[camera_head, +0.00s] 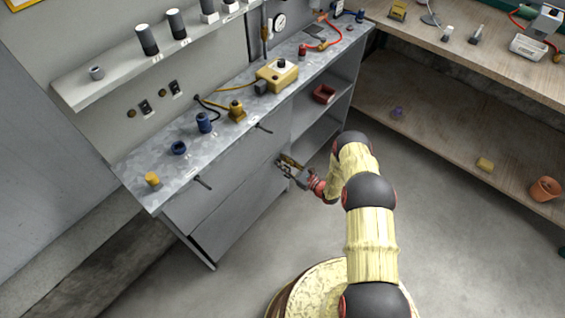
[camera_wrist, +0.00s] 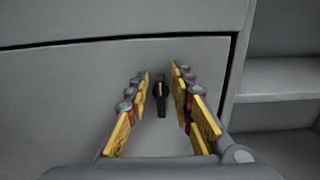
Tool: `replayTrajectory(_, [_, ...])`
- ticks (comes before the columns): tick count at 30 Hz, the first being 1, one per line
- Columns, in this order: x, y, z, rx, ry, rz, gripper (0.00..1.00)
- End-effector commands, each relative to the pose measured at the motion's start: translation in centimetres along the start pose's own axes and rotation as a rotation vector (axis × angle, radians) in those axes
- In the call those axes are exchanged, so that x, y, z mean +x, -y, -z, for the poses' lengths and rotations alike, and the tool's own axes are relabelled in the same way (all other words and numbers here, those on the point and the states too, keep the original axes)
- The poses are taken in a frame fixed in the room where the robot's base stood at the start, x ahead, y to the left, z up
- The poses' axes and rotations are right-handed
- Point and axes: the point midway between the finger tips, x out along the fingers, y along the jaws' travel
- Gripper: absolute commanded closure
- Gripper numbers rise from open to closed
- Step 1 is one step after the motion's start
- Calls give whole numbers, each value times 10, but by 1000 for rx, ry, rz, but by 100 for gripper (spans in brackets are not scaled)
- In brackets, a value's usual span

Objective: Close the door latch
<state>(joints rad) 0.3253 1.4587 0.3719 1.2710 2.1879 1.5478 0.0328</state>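The door latch (camera_wrist: 161,92) is a small dark, upright handle on a grey cabinet door (camera_wrist: 75,90) in the wrist view. My gripper (camera_wrist: 160,77) is open, with one yellow-padded finger on each side of the latch. A gap shows between the latch and each finger. In the head view my gripper (camera_head: 284,162) is at the front of the grey cabinet (camera_head: 235,207), below the worktop edge near the open shelves. It hides the latch there. Dark seams show along the top and right edges of the door in the wrist view.
Open shelves (camera_head: 312,127) with a red bin (camera_head: 324,94) lie right of the door. The floor (camera_head: 450,240) in front is clear.

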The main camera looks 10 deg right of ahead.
Motion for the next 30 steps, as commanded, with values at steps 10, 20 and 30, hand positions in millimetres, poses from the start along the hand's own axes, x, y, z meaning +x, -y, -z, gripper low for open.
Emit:
replayTrajectory(10, [0,0,0,0,0,0,98])
replayTrajectory(20, [0,0,0,0,0,-1,100])
replayTrajectory(30, [0,-2,1,-58,0,-1,100])
